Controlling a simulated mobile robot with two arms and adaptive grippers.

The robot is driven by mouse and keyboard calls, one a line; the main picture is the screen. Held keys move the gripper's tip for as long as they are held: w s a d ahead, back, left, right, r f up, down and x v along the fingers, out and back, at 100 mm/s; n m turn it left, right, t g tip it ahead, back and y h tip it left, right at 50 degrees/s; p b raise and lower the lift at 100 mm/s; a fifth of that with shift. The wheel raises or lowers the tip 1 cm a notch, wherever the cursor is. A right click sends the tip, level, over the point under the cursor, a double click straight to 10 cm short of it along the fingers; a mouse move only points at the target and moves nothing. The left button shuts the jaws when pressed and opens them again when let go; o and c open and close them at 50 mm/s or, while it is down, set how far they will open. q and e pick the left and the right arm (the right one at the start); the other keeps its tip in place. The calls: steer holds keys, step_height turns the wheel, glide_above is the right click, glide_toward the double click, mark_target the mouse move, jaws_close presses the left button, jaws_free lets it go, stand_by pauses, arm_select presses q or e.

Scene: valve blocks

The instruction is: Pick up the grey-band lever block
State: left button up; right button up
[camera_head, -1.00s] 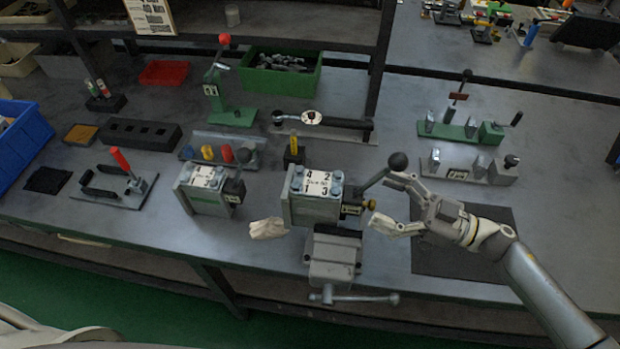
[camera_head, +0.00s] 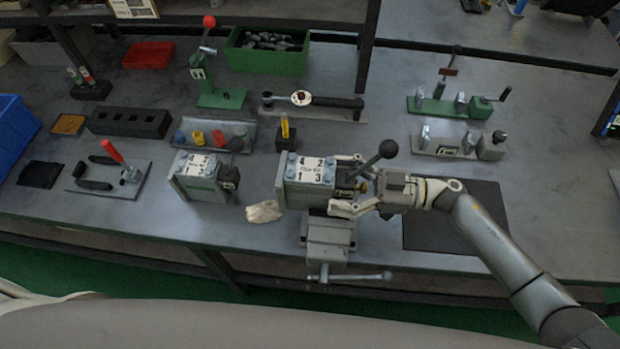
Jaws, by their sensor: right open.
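A grey lever block (camera_head: 308,181) with a white plate numbered 4, 2, 1, 3 stands over a vise (camera_head: 328,241) near the table's front edge. Its black-knobbed lever (camera_head: 372,166) points up to the right. A smaller lever block (camera_head: 196,178) stands to its left, with a green band on its front. I cannot make out a band on the larger block. My right gripper (camera_head: 343,184) is open at the larger block's right end, one finger behind and one in front. Contact is unclear. My left gripper is not in view.
A crumpled cream item (camera_head: 264,211) lies left of the vise. A yellow-topped black holder (camera_head: 285,135) and a long black-handled tool (camera_head: 315,101) are behind the block. A dark mat (camera_head: 465,225) lies under my right forearm. Clamp fixtures (camera_head: 455,143) stand at right.

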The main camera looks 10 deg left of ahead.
steer(key=shift+a, duration=0.95)
steer(key=shift+d, duration=0.1)
steer(key=shift+c, duration=0.4)
jaws_close()
steer(key=shift+w+r, duration=0.15)
steer(key=shift+r, duration=0.05)
